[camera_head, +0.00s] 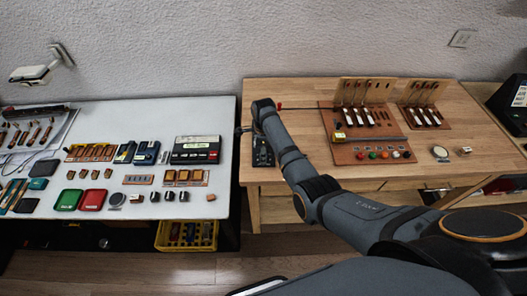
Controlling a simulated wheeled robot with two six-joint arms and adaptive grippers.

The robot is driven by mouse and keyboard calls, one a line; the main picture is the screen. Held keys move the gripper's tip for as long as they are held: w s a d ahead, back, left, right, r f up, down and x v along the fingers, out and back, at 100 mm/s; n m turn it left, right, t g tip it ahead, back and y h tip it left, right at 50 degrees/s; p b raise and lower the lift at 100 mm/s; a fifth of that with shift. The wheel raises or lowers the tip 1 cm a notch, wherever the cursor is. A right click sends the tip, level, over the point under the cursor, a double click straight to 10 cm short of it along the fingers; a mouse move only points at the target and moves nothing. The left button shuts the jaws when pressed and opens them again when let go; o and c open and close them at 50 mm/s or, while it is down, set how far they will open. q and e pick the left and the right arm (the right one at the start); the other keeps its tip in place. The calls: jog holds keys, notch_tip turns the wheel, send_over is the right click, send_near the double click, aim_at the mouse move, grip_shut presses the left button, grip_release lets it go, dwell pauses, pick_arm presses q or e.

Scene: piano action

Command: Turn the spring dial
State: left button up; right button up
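My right arm reaches in from the lower right, across the front of the wooden bench. Its wrist is above the bench's left end, and the dark shape below it looks like my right gripper (262,152). It is too small and dark to tell whether its fingers are open or shut. I cannot clearly pick out the spring dial. A small round pale piece (440,152) lies on the bench to the right of the reddish-brown board, but I cannot tell whether it is the dial. My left gripper is not in view.
The wooden bench (300,92) carries a reddish-brown board (345,156) with upright hammer pieces and coloured knobs. A thin red-tipped rod lies near my wrist. A white table (222,120) on the left holds several boxes and parts. A yellow crate (187,246) stands below it.

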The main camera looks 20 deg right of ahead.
grip_shut()
jog(key=shift+r+m+p, duration=0.2)
jog(key=shift+m+p, duration=0.1)
jog(key=shift+p, duration=0.1)
jog(key=shift+m+p, duration=0.4)
jog(key=shift+m, duration=0.1)
jog(key=shift+f+m, duration=0.15)
jog(key=shift+m, duration=0.35)
grip_release()
notch_tip(320, 180, up, 12)
